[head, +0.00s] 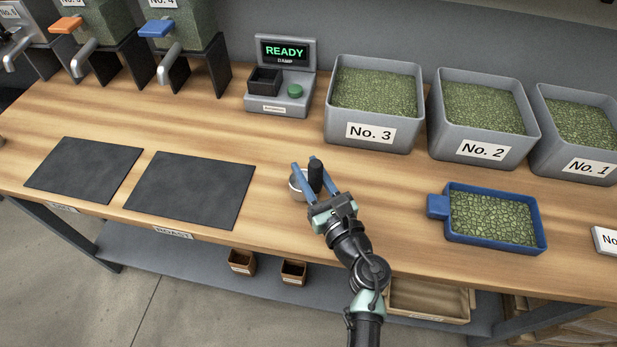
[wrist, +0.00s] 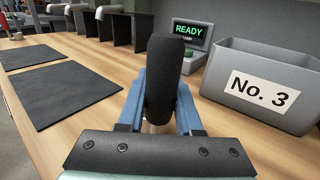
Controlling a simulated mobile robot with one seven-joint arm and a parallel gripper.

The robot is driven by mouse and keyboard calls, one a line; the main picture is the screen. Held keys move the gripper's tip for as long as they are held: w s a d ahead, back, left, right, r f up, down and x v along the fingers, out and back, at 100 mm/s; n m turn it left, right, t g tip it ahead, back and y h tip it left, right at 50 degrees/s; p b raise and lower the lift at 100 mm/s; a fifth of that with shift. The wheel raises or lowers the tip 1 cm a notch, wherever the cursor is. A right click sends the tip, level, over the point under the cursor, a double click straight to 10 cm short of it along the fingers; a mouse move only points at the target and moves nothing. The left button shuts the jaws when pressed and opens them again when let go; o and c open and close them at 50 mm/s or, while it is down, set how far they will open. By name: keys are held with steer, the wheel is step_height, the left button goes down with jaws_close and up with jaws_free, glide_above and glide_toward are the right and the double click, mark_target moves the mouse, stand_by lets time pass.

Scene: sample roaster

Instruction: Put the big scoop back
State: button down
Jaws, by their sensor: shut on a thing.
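My gripper (head: 308,178) is over the middle of the wooden bench, with its blue fingers shut on the black handle of the big scoop. The scoop's black handle (head: 315,175) stands up between the fingers. Its round metal bowl (head: 297,184) shows beside the left finger, at or just above the bench top; I cannot tell if it touches. In the wrist view the black handle (wrist: 165,75) fills the middle, and the gripper hides most of the bowl.
Grey bins No. 3 (head: 372,134), No. 2 (head: 484,152) and No. 1 (head: 578,167) hold green beans at the back right. A blue tray of beans (head: 540,240) lies right. The sensor box reading READY (head: 283,100) stands behind. Two dark mats (head: 188,190) lie left.

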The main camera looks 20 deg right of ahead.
steer(key=shift+f, duration=0.55)
steer(key=shift+f, duration=0.1)
steer(key=c, duration=0.6)
jaws_free()
steer(key=s+b, duration=0.1)
steer(key=s, duration=1.1)
steer(key=shift+d, duration=0.15)
